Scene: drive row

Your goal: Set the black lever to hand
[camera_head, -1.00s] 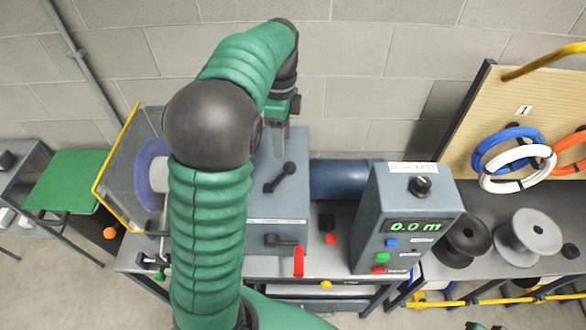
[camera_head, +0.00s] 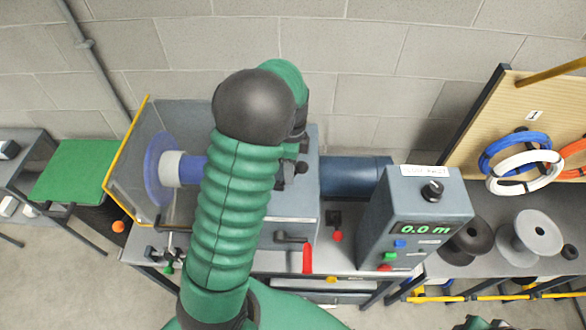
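The grey-blue drive housing (camera_head: 290,206) stands on the bench in the middle. On its top, the black lever's knob (camera_head: 302,167) shows just right of my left arm; the rest of this lever is hidden. A second black lever (camera_head: 291,238) sits on the housing's front face. My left gripper (camera_head: 284,178) is low over the housing top, close beside the top lever's knob. My green arm hides most of it, so I cannot tell whether it touches the lever or is open or shut.
A red handle (camera_head: 307,258) sticks out at the housing's front. A control box (camera_head: 420,222) reading 0.0 m stands to the right, with a black knob (camera_head: 432,191) on top. A clear guard with a yellow edge (camera_head: 128,150) stands left of the blue reel (camera_head: 160,172).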

